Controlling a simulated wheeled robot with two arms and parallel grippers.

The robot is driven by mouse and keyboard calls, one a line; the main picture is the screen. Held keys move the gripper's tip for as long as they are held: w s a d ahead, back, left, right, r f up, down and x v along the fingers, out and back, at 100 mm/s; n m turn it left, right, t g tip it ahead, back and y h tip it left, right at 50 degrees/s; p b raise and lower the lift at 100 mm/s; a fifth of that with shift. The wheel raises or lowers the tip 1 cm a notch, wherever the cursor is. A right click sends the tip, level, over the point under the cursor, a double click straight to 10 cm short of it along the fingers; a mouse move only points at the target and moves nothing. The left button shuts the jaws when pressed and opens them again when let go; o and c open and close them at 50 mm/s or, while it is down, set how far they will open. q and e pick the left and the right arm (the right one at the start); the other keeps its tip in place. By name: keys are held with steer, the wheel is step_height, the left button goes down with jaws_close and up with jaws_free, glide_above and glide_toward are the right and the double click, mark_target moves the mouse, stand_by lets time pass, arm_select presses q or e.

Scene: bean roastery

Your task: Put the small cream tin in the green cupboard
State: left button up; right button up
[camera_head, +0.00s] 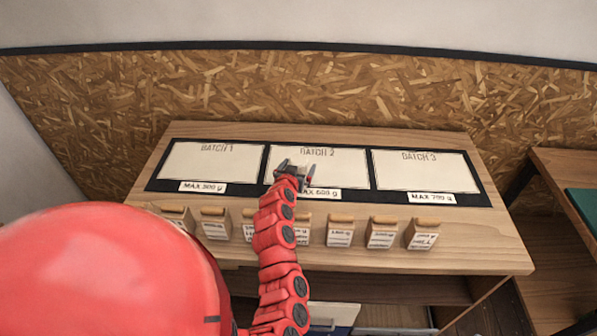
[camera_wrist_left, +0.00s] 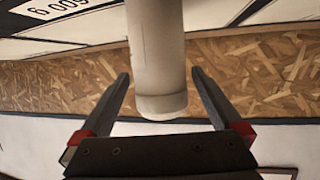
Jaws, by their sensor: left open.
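A pale cream cylinder, which looks like the small cream tin (camera_wrist_left: 158,45), stands between the fingers of my left gripper (camera_wrist_left: 161,74) in the left wrist view. The fingers are open, with a gap visible on each side of its lower end. In the head view my left gripper (camera_head: 293,168) is over the board at the Batch 2 panel (camera_head: 335,170); the tin is mostly hidden there by the gripper. My right gripper is not in view. I cannot pick out the green cupboard; only a dark green surface (camera_head: 583,207) shows at the right edge.
The board also has a Batch 1 panel (camera_head: 212,163) and a Batch 3 panel (camera_head: 420,170), both empty. A chipboard wall (camera_head: 300,90) rises behind. A wooden shelf unit (camera_head: 562,165) stands at right.

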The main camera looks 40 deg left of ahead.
arm_select(q)
steer(key=shift+w+a, duration=0.1)
steer(key=shift+w, duration=0.05)
jaws_close()
stand_by(0.5)
